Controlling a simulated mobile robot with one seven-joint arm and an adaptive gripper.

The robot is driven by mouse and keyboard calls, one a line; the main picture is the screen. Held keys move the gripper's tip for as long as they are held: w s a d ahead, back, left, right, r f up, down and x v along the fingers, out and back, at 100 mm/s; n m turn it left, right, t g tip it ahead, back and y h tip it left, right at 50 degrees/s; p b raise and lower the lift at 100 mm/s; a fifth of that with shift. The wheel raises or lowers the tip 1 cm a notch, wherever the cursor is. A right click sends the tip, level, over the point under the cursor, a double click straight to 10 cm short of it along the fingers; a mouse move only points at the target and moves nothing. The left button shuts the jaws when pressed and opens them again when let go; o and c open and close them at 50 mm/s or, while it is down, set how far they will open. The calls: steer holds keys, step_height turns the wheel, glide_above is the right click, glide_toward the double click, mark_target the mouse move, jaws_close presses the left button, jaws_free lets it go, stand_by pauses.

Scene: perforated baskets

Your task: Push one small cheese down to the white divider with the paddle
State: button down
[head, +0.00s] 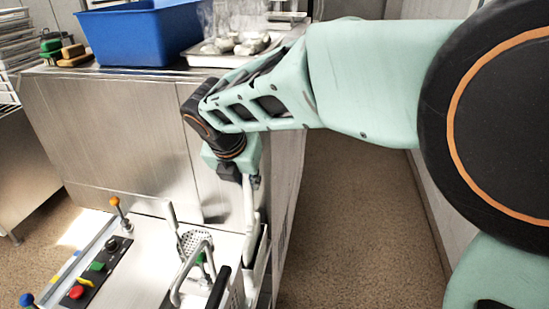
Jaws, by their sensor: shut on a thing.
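My gripper (238,174) is at the end of my arm, low over the right end of a white work surface. It appears shut on a pale, upright paddle (250,208), whose lower end goes down among white-walled parts there. My wrist hides most of the jaws. I cannot make out a small cheese at the paddle's lower end. I cannot clearly tell the white divider from the other white walls. A perforated basket (195,243) stands left of the paddle, partly behind a bent metal handle (188,272).
A control strip with a red button (76,292) and levers lies at the left. A steel cabinet (115,130) stands behind. On it are a blue tub (140,35) and a metal tray (205,61) with several pale lumps. Open floor (345,215) is at right.

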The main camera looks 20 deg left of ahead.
steer(key=shift+r, duration=0.25)
steer(key=shift+r+p, duration=1.05)
steer(key=shift+p, duration=0.25)
steer(key=shift+r, duration=0.15)
steer(key=shift+r, duration=0.3)
steer(key=shift+r+p, duration=0.55)
steer(key=shift+r, duration=1.2)
steer(key=shift+r+p, duration=2.05)
steer(key=shift+p, duration=0.2)
steer(key=shift+f, duration=0.1)
